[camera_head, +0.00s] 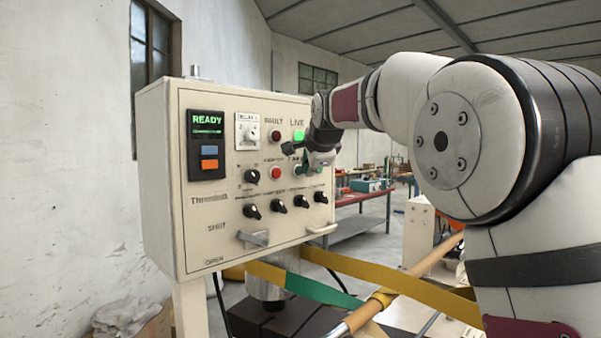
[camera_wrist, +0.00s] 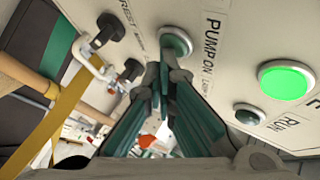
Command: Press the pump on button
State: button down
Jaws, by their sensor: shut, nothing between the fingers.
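The cream control panel (camera_head: 215,215) stands at left in the head view. In the wrist view the pump on button (camera_wrist: 176,43) is a round green button in a pale ring beside the printed words PUMP ON. My gripper (camera_wrist: 165,72) is shut and empty, its green fingers pointing at the button. The fingertips overlap the button's near edge in the picture; I cannot tell whether they touch it. In the head view my gripper (camera_head: 303,163) is close to the panel's right side and hides the button there.
A lit green lamp (camera_wrist: 287,80) and a dark button (camera_wrist: 249,115) marked RUN are to the right of the fingers. Black knobs (camera_wrist: 108,27) are to the left. A red button (camera_head: 275,173) is left of my gripper. A metal handle (camera_head: 254,238) juts out below.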

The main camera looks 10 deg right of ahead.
jog(key=shift+s+d, duration=0.35)
jog(key=shift+s, duration=0.3)
jog(key=shift+s+d+p, duration=0.1)
jog(key=shift+p, duration=0.2)
jog(key=shift+s+d+p, duration=0.5)
jog(key=shift+s+d, duration=0.15)
jog(key=shift+s, duration=0.35)
jog(key=shift+s+d+p, duration=0.45)
jog(key=shift+s+d, duration=0.2)
jog(key=shift+s, duration=0.35)
jog(key=s+f+n+g, duration=0.2)
jog(key=s+f+n, duration=0.3)
jog(key=s, duration=0.9)
jog(key=s+a+f+n+g+b, duration=0.1)
jog(key=s+f+n, duration=0.5)
jog(key=s, duration=0.9)
jog(key=s+f+n+g, duration=0.3)
jog(key=s+f, duration=0.6)
jog(key=s, duration=0.6)
jog(key=n, duration=0.2)
jog(key=shift+a+n+b, duration=0.3)
jog(key=shift+n+b, duration=0.05)
jog(key=shift+n, duration=0.05)
